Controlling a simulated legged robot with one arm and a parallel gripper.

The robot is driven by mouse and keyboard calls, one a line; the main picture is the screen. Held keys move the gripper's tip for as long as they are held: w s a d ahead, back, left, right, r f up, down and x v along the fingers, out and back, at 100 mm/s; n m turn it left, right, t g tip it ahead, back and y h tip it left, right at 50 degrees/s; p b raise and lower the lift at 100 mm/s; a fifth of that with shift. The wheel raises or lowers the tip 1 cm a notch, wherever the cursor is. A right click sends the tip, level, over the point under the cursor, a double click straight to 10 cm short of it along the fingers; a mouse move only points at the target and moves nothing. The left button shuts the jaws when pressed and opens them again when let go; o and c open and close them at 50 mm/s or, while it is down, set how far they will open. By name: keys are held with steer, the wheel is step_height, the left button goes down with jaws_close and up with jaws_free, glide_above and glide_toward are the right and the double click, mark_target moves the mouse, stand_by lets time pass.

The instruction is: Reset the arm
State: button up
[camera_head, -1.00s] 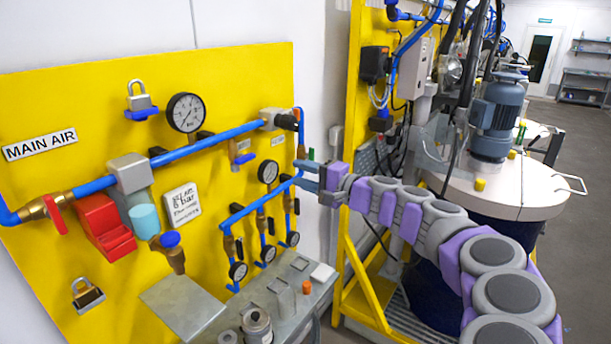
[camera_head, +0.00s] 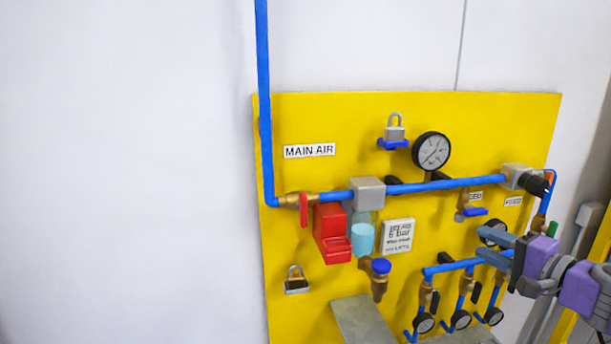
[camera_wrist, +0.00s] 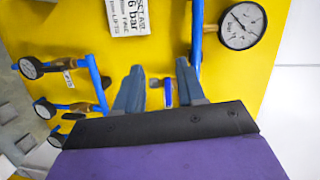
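My gripper (camera_head: 491,247) is at the right of the head view, with my grey and purple arm reaching in from the right edge. Its two grey-blue fingers point left, in front of the right part of the yellow panel (camera_head: 330,110). In the wrist view my gripper (camera_wrist: 160,72) has its fingers apart with nothing held between them. A blue pipe and the yellow panel show behind the gap. Most of my arm is out of view.
The panel carries a blue pipe (camera_head: 440,185), a large gauge (camera_head: 432,150), a red block (camera_head: 332,234), padlocks and several small gauges. A grey surface (camera_head: 365,322) lies below. Another gauge (camera_wrist: 242,27) is close on the right in the wrist view. Bare white wall fills the left.

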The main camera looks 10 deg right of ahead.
steer(key=a+f+n+g+y, duration=0.25)
steer(key=a+n+g, duration=0.25)
steer(key=a, duration=1.2)
steer(key=s+a+f+n+g, duration=0.2)
steer(key=a+f, duration=0.1)
steer(key=a, duration=0.3)
steer(key=s+a+f+n+g, duration=0.2)
steer(key=s+a+g, duration=0.1)
steer(key=a, duration=0.3)
steer(key=s+a+f+n+g+h+b, duration=0.1)
steer(key=s+a+f+n+g, duration=0.15)
steer(key=s+a+f, duration=0.3)
steer(key=s+d+f+g+h, duration=0.1)
steer(key=s+f+h, duration=0.1)
steer(key=s, duration=0.4)
steer(key=s+d+f+n+g+h, duration=0.1)
steer(key=s+d+f+g+h, duration=0.1)
steer(key=s+f, duration=0.2)
steer(key=s+d+f+n+g+h+b, duration=0.1)
steer(key=s+f+g+h, duration=0.1)
steer(key=s, duration=0.6)
steer(key=shift+d+f+h, duration=0.35)
steer(key=shift+d+f, duration=0.05)
steer(key=shift+f, duration=0.5)
